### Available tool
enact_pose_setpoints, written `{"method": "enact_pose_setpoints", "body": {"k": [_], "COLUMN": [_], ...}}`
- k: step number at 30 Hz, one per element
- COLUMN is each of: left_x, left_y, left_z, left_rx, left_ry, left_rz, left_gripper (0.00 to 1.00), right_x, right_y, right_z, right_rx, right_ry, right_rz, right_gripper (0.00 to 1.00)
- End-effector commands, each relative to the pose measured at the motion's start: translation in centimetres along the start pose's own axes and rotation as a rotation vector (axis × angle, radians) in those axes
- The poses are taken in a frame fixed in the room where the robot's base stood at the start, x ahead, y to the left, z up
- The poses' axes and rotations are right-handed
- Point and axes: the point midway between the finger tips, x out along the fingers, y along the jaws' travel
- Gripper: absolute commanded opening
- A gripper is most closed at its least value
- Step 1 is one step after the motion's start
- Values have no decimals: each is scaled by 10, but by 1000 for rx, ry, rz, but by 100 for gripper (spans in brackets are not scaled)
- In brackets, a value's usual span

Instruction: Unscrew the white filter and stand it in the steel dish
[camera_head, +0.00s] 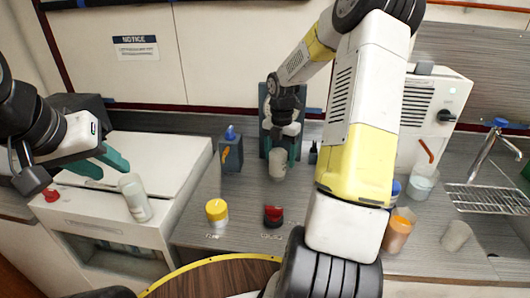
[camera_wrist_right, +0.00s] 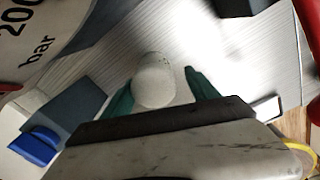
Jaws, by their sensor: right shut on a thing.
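The white filter (camera_head: 278,164) is a pale, rounded cylinder in front of a dark blue-grey upright panel (camera_head: 265,95). My right gripper (camera_head: 281,150) is shut on it from above, with green fingers on either side. In the right wrist view, the filter (camera_wrist_right: 155,80) shows its round end between the fingers (camera_wrist_right: 160,95). I cannot tell whether it is still threaded to anything. My left gripper (camera_head: 103,168) is open and empty, above the white machine at the left. I cannot make out the steel dish; my right arm covers part of the counter.
A yellow-capped jar (camera_head: 217,212) and a red-topped dark jar (camera_head: 273,216) stand at the counter's front. Orange (camera_head: 397,232) and grey (camera_head: 455,236) cups stand right, near the sink rack (camera_head: 490,198).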

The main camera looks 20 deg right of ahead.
Motion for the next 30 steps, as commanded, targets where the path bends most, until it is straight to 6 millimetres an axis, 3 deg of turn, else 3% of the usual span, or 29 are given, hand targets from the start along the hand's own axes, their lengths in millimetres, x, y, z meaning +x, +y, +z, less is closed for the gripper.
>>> {"method": "enact_pose_setpoints", "body": {"k": [1,2,4,15,30], "left_x": [0,0,0,0,0], "left_y": [0,0,0,0,0], "left_z": [0,0,0,0,0], "left_rx": [0,0,0,0,0], "left_ry": [0,0,0,0,0], "left_rz": [0,0,0,0,0], "left_gripper": [36,36,36,36,36], "right_x": [-3,-3,-3,-3,-2], "right_y": [9,9,10,12,7], "right_z": [1,1,1,1,0], "right_rx": [-54,-55,-56,1,902], "right_ry": [-14,-14,-15,-17,-9], "right_rz": [5,5,7,12,10], "right_gripper": [33,74,87,87,87]}}
